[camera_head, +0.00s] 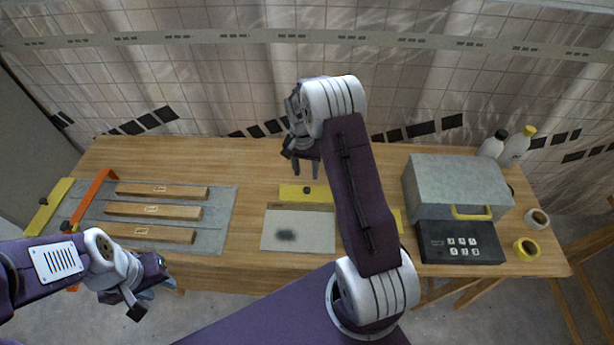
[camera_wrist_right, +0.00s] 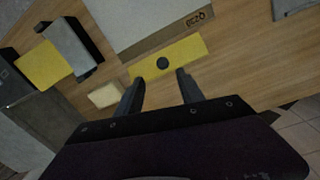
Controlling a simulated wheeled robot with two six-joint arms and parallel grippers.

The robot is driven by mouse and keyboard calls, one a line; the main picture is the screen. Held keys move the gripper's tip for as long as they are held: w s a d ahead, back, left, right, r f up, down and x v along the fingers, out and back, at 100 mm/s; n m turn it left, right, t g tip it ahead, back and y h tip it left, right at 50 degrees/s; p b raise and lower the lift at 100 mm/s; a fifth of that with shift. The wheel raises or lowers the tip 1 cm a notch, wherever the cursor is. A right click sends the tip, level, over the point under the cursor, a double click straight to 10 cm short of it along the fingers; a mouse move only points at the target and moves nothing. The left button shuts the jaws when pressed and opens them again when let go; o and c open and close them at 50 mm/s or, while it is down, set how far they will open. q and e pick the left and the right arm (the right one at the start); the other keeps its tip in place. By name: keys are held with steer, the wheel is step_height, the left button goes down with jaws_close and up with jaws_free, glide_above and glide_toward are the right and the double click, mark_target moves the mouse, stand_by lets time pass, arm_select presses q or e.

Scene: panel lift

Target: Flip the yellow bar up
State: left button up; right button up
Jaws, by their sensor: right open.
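A yellow bar (camera_head: 300,191) with a dark round knob lies at the back edge of a pale panel (camera_head: 315,232) with a dark smudge. In the right wrist view the yellow bar (camera_wrist_right: 187,51) lies just beyond my fingertips, with its knob between their lines. My right gripper (camera_head: 305,167) is open and empty, pointing down, above and behind the bar; its fingers (camera_wrist_right: 157,82) show apart in the wrist view. My left gripper (camera_head: 142,298) is low at the front left, away from the bar; its opening is unclear.
Wooden blocks (camera_head: 155,210) lie on a grey plate at left, with an orange bar (camera_head: 93,194) and another yellow bar (camera_head: 47,207). A grey box (camera_head: 455,180), keypad unit (camera_head: 461,243), bottles (camera_head: 517,146) and tape rolls (camera_head: 526,248) stand right. My right arm hides part of the table.

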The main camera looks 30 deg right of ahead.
mark_target(306, 190)
steer(key=shift+w+a+f, duration=0.1)
steer(key=shift+f, duration=0.3)
steer(key=f+p, duration=0.1)
steer(key=f, duration=0.7)
steer(key=shift+d+f+p, duration=0.1)
steer(key=shift+d+p, duration=0.1)
steer(key=shift+p, duration=0.2)
steer(key=shift+a+f, duration=0.1)
steer(key=shift+f, duration=0.05)
jaws_close()
